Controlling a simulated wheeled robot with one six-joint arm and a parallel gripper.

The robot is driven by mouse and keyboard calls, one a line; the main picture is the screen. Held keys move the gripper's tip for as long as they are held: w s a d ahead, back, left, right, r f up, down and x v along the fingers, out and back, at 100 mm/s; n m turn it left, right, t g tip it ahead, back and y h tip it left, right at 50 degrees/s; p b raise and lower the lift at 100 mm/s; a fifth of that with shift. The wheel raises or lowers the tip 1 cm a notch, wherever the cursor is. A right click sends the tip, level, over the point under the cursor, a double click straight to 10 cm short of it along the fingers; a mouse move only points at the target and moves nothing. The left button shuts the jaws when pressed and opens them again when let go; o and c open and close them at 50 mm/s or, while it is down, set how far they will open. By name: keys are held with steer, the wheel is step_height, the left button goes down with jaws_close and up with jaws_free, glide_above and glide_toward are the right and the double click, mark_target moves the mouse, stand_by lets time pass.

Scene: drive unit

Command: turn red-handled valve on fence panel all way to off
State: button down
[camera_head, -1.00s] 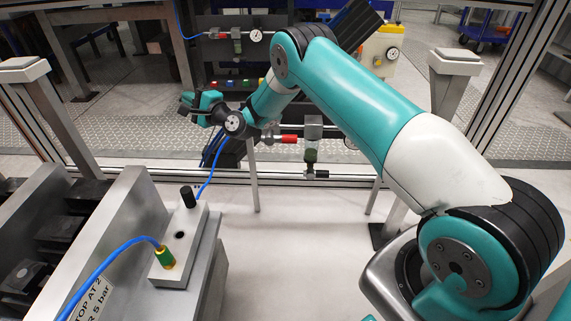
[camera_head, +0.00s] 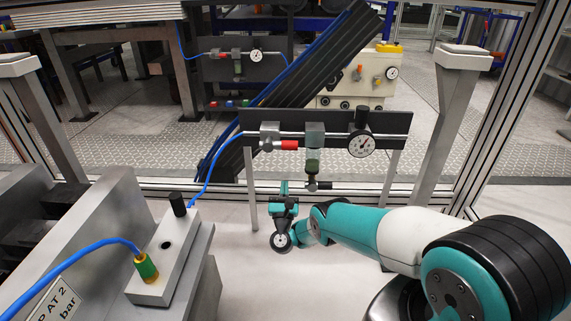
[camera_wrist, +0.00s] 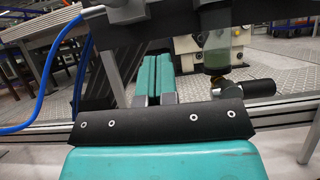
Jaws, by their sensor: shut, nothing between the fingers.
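The fence panel is a dark upright plate (camera_head: 385,128) on two grey legs. The valve has a grey body (camera_head: 269,136) and a red handle (camera_head: 290,145), which lies level and points right along the pipe. My gripper (camera_head: 284,187) is below the valve and panel, apart from the handle. In the wrist view my gripper's two teal fingers (camera_wrist: 153,76) lie side by side, shut and empty. The red handle does not show in the wrist view.
A filter (camera_head: 312,168) with a black drain knob (camera_wrist: 259,87) hangs right of the valve, close to my gripper. A gauge (camera_head: 361,145) sits further right. A blue hose (camera_head: 214,172) drops at the left. A metal fixture (camera_head: 165,250) stands at the front left.

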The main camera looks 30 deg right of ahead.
mark_target(279, 145)
steer(key=w+d+b, duration=0.2)
steer(key=w+b, duration=0.3)
steer(key=b, duration=0.3)
step_height(279, 145, down, 7)
steer(key=s+y+b, duration=0.1)
steer(key=s, duration=0.2)
steer(key=w+d+r+b, duration=0.1)
steer(key=r+b, duration=0.1)
steer(key=r, duration=0.5)
steer(key=w+r+h+b, duration=0.1)
steer(key=w+r+b, duration=0.1)
steer(key=r, duration=0.5)
steer(key=shift+w+d, duration=0.2)
steer(key=shift+d, duration=0.2)
steer(key=shift+r, duration=0.1)
